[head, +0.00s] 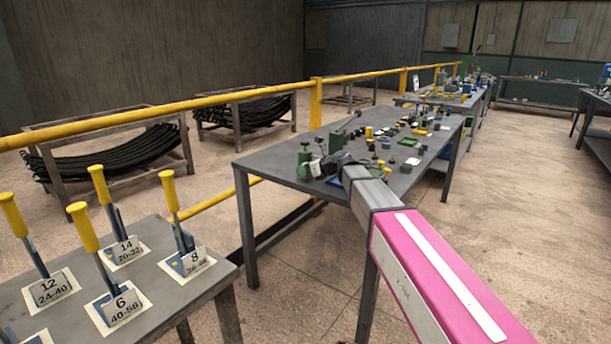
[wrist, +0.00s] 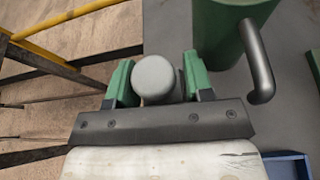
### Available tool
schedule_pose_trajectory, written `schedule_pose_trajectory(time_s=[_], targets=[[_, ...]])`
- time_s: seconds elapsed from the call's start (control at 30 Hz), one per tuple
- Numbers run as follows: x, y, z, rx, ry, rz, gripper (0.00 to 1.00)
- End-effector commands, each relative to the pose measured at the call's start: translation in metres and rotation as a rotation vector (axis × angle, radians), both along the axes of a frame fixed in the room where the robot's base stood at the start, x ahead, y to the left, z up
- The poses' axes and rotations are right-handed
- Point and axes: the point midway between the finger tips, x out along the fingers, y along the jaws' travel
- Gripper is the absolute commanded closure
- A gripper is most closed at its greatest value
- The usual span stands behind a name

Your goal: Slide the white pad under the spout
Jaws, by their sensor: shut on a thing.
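My gripper (wrist: 157,82) has green fingers on both sides of a round, pale grey piece (wrist: 154,76) and is shut on it. Only its smooth rounded top shows, so I cannot tell whether it is the white pad. A green cylinder (wrist: 222,32) stands just beyond the right finger, with a dark bent tube (wrist: 261,62) at its side that looks like the spout. The ground under the tube looks bare grey. In the head view my gripper (head: 326,164) is at the near left end of the long table (head: 272,160), beside small green items (head: 304,155), its tips too small to read.
A blue edge (wrist: 288,166) shows at the lower right of the wrist view. Several small parts cover the long table farther back. A nearer table (head: 192,303) carries yellow-handled levers with number cards. A yellow rail (head: 215,100) runs behind the tables.

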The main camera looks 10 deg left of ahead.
Motion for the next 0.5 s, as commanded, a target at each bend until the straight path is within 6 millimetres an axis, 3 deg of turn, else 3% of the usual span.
schedule_pose_trajectory(time_s=[0.13,0.47,0.5], targets=[[0.0,0.0,-0.018,0.001,0.002,-0.001,0.85],[0.0,0.0,-0.021,0.001,-0.001,-0.001,0.85],[0.0,0.0,-0.021,0.001,-0.001,-0.001,0.49]])
